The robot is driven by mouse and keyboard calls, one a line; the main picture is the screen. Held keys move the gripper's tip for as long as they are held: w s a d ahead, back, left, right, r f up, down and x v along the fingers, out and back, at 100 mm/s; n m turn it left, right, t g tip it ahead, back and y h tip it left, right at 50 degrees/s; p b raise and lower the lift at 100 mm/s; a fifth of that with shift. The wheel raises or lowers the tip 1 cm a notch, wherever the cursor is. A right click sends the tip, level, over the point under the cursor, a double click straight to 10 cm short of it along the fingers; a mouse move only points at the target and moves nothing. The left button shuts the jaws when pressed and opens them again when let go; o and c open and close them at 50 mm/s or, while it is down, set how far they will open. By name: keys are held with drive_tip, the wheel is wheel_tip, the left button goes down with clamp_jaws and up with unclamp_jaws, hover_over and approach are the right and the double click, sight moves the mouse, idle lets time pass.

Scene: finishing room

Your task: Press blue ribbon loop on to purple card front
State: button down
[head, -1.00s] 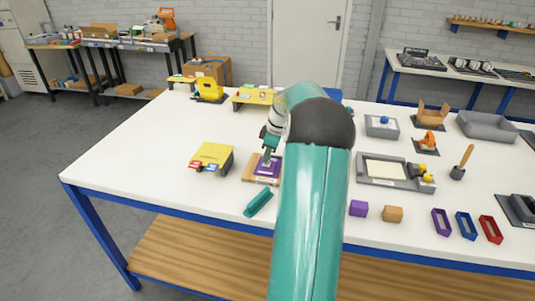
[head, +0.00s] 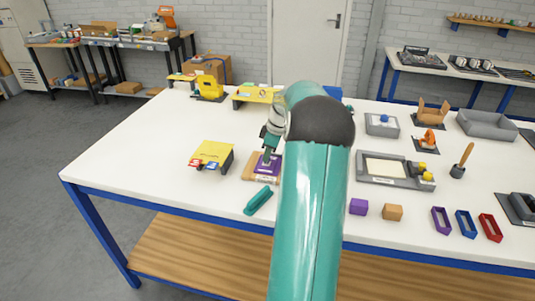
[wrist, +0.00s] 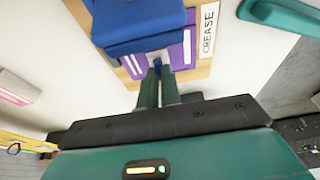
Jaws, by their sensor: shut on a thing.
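The purple card (head: 274,171) lies on a wooden board (head: 250,171) near the table's front edge. In the wrist view the card (wrist: 188,48) sits beside a label reading "CREASE". My gripper (head: 267,156) points down at the card. In the wrist view its fingertips (wrist: 158,66) are closed on a small blue piece of the ribbon loop (wrist: 157,61), at the card's surface. A large blue shape (wrist: 140,28) above the fingertips hides part of the card. I cannot tell whether it belongs to the loop, or whether the loop touches the card.
A teal bar (head: 258,200) lies just in front of the board. A yellow holder (head: 213,153) with red and blue pieces stands to the left. A purple block (head: 358,206) and a tan block (head: 392,212) lie to the right. The table's left end is clear.

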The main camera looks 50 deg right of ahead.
idle(0.4)
drive_tip(key=c, duration=1.5)
unclamp_jaws()
drive_tip(key=shift+o, duration=0.3)
drive_tip(key=shift+o, duration=1.2)
drive_tip(key=shift+r, duration=0.1)
drive_tip(key=shift+r, duration=0.1)
drive_tip(key=shift+r, duration=3.9)
